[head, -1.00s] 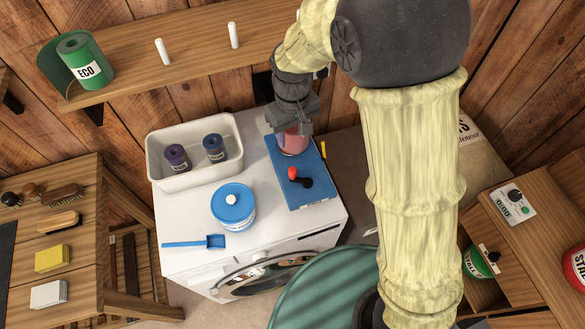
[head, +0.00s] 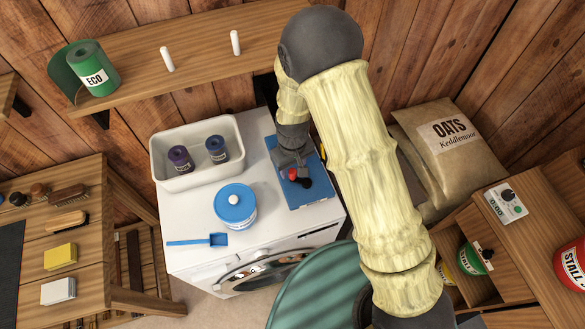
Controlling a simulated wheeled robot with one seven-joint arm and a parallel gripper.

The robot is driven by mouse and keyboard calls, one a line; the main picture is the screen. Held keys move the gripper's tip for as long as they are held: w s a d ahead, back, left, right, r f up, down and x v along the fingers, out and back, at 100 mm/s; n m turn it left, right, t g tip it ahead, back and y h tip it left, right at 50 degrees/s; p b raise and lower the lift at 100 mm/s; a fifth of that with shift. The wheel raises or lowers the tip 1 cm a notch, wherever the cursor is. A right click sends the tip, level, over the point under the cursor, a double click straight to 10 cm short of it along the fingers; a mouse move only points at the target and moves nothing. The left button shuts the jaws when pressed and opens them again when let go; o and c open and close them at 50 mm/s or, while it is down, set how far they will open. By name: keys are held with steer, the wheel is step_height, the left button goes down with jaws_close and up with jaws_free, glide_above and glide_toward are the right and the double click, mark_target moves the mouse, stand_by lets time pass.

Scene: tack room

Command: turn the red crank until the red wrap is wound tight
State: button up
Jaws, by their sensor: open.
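The red crank (head: 293,174) with its black arm sits on the blue base board (head: 311,193) on top of the white washing machine. My gripper (head: 291,171) is over the board, pointing down at the crank's red knob. It is open, and I cannot tell whether its fingers touch the knob. The red wrap is hidden behind my gripper and wrist.
A shelf (head: 205,70) with white pegs is behind. An oats sack (head: 440,150) stands to the right.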

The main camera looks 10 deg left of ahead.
steer(key=shift+f, duration=1.35)
steer(key=shift+c, duration=0.5)
jaws_close()
